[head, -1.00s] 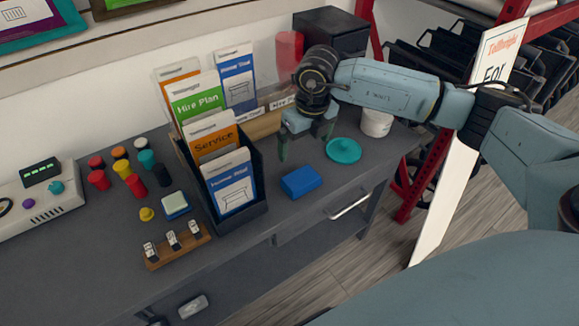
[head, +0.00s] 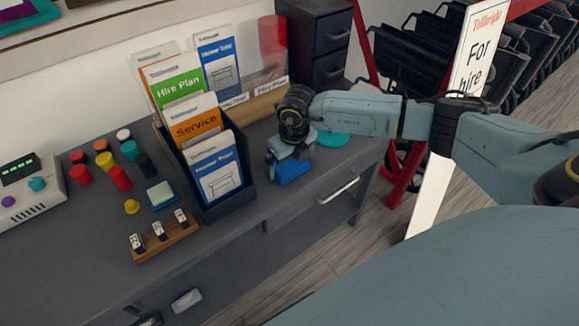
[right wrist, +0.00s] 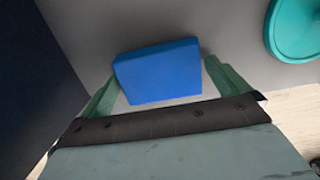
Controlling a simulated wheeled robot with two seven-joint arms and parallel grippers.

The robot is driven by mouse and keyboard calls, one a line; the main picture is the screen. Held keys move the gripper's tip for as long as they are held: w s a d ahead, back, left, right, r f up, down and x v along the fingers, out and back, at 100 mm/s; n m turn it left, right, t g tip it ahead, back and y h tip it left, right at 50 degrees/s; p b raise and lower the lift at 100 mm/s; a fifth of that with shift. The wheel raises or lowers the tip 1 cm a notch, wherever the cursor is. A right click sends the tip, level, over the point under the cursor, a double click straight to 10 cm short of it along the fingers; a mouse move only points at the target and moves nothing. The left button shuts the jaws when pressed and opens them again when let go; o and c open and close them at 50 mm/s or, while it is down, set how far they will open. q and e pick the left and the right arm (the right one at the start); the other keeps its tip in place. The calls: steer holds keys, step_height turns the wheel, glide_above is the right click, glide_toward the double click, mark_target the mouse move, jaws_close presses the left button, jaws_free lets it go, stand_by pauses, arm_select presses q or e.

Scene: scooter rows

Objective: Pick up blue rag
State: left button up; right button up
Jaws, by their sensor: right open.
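The blue rag (head: 293,171) is a flat blue block on the grey counter, right of the dark leaflet holder. In the head view my right gripper covers part of it. In the right wrist view the whole blue rag (right wrist: 158,72) shows between the two green fingers of my right gripper (right wrist: 160,80). Those fingers are open, one on each side of it; I cannot tell whether they touch it. In the head view my right gripper (head: 285,165) points down over the rag. My left gripper is not in view.
The leaflet holder (head: 240,195) stands close on the left. A teal round lid (head: 333,138) lies just behind and right, partly hidden by my arm. Black drawers (head: 325,45) stand at the back. The counter's front edge is close.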

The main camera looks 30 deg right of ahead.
mark_target(290, 163)
steer(key=shift+c, duration=0.4)
steer(key=c, duration=0.6)
steer(key=shift+r, duration=0.25)
step_height(290, 163, up, 9)
steer(key=shift+f+p, duration=0.2)
steer(key=shift+p, duration=0.7)
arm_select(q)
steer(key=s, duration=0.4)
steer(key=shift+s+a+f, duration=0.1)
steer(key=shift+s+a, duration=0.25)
arm_select(e)
steer(key=shift+r, duration=0.45)
steer(key=o, duration=0.4)
steer(key=c, duration=0.3)
steer(key=shift+c, duration=0.2)
